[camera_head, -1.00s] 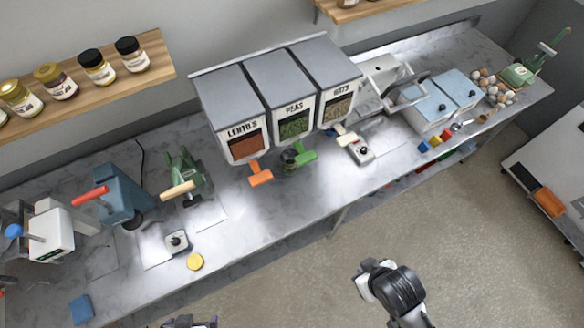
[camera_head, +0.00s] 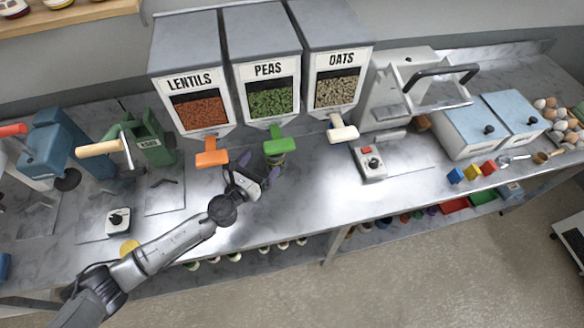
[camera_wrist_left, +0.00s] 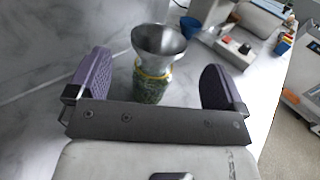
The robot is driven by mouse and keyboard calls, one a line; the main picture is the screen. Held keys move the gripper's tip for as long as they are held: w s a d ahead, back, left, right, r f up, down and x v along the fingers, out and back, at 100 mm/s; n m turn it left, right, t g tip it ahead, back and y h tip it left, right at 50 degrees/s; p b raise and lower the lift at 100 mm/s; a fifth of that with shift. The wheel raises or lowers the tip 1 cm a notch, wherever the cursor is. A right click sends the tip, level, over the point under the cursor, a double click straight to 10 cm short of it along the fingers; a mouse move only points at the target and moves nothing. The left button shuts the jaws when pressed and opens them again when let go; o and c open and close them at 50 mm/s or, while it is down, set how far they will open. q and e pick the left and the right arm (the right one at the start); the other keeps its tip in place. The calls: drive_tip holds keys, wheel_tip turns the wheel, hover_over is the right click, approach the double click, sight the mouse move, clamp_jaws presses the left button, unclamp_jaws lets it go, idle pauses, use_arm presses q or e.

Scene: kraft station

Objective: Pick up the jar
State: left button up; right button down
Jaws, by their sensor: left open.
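The jar (camera_wrist_left: 152,85) stands upright on the counter in the left wrist view, with green contents and a yellow band near its top. A grey metal funnel (camera_wrist_left: 158,42) sits in its mouth. In the head view the jar (camera_head: 277,161) is mostly hidden below the green handle (camera_head: 280,141) of the peas dispenser. My left gripper (camera_head: 256,175) is open, just in front of the jar, low over the counter. In the left wrist view its two purple fingers lie to either side of the jar, apart from it. My right gripper is not in view.
The lentils (camera_head: 201,113), peas (camera_head: 269,101) and oats (camera_head: 337,92) dispensers hang above, with handles close over the gripper. A small scale-like device (camera_head: 370,163) stands to the right. The counter (camera_head: 300,205) between is clear. A green machine (camera_head: 150,140) stands left.

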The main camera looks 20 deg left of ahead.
sight(269, 170)
use_arm(q)
wheel_tip(269, 170, down, 8)
drive_tip(key=b, duration=0.4)
drive_tip(key=shift+f+b, duration=0.15)
drive_tip(key=shift+b, duration=0.25)
drive_tip(key=shift+w+r, duration=0.25)
drive_tip(key=shift+w, duration=0.1)
drive_tip(key=shift+w+d, duration=0.2)
drive_tip(key=shift+w, duration=0.2)
drive_tip(key=shift+b+x, duration=0.35)
drive_tip(key=shift+x, duration=2.65)
drive_tip(key=shift+c, duration=0.2)
drive_tip(key=c, duration=1)
drive_tip(key=shift+r, duration=0.1)
drive_tip(key=shift+c, duration=1)
